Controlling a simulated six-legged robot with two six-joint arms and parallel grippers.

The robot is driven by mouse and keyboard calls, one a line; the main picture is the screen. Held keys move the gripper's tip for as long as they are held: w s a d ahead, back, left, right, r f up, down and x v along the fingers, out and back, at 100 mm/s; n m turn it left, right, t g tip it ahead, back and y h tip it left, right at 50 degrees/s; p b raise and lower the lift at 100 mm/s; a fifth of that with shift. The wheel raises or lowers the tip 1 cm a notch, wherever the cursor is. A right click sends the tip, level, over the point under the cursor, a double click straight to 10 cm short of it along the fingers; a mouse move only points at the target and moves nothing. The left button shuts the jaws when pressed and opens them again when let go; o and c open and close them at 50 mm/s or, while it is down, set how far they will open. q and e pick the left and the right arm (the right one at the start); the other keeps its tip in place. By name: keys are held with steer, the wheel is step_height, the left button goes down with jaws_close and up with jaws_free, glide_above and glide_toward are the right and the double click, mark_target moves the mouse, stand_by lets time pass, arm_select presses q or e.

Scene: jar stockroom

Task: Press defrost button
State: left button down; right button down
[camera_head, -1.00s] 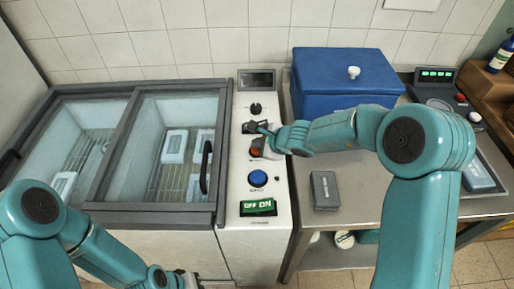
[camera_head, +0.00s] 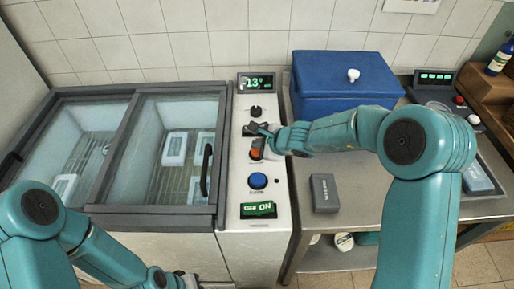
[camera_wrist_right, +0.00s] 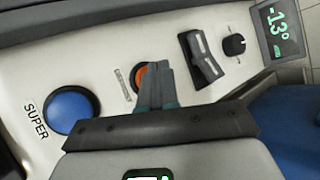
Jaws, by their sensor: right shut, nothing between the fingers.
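The white control panel (camera_head: 240,205) stands right of the freezer. An orange button (camera_head: 256,154) sits mid-panel; in the right wrist view the orange button (camera_wrist_right: 138,77) is partly covered by my fingers. Its small label is unreadable. A blue button (camera_head: 257,180) lies nearer me; in the wrist view it (camera_wrist_right: 70,110) is labelled SUPER. My right gripper (camera_head: 263,129) is shut and empty over the panel, its fingertips (camera_wrist_right: 157,68) beside the orange button; I cannot tell whether they touch. My left gripper (camera_head: 186,281) is low at the bottom edge, its jaws unclear.
A black rocker switch (camera_wrist_right: 201,58) and a dark knob (camera_wrist_right: 234,44) lie further up the panel, below a display (camera_head: 257,83) reading -13°. A green ON switch (camera_head: 258,210) is at the near end. A blue box (camera_head: 345,85) and a grey block (camera_head: 324,193) stand on the steel table.

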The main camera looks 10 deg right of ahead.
steer(key=shift+r, duration=0.3)
step_height(320, 180, up, 5)
steer(key=p, duration=0.5)
stand_by(0.9)
